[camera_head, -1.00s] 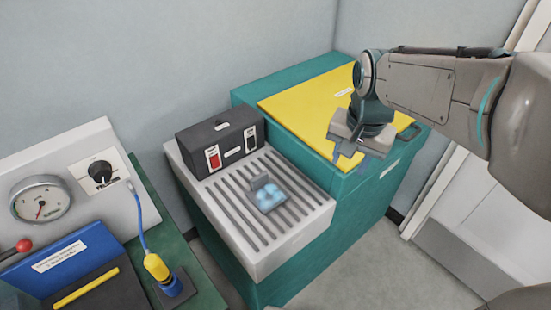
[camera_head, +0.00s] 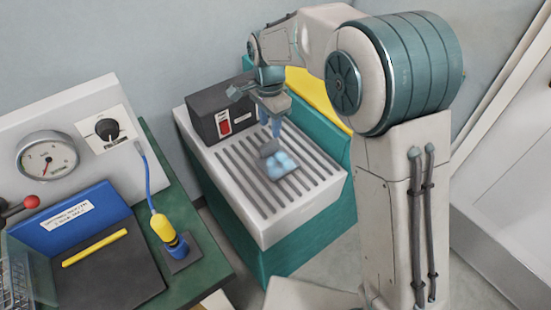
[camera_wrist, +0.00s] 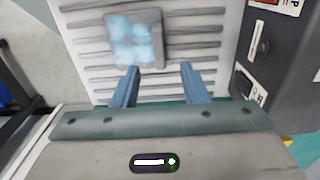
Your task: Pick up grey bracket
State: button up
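The grey bracket (camera_head: 279,163) lies on the white slatted top (camera_head: 305,197) of the bench unit, with pale blue glowing patches on its flat plate and a short raised flange. In the wrist view the bracket (camera_wrist: 137,40) is at the upper left, beyond my fingertips. My gripper (camera_head: 271,130) is above the slats, a little behind the bracket in the head view. In the wrist view my gripper (camera_wrist: 160,68) shows two blue fingers spread apart with nothing between them. I see a gap between the fingers and the bracket.
A dark control box (camera_head: 220,112) with a red switch stands at the back of the slatted top, close to my gripper. A yellow panel (camera_head: 316,92) lies behind my arm. At left, a green bench (camera_head: 205,260) carries a gauge (camera_head: 47,157) and a yellow-blue probe (camera_head: 165,230).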

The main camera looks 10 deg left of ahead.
aim_at(269, 142)
notch_tip(269, 142, down, 8)
jog(key=shift+s+f, duration=0.1)
jog(key=shift+s, duration=0.05)
jog(key=shift+a, duration=0.1)
grip_shut()
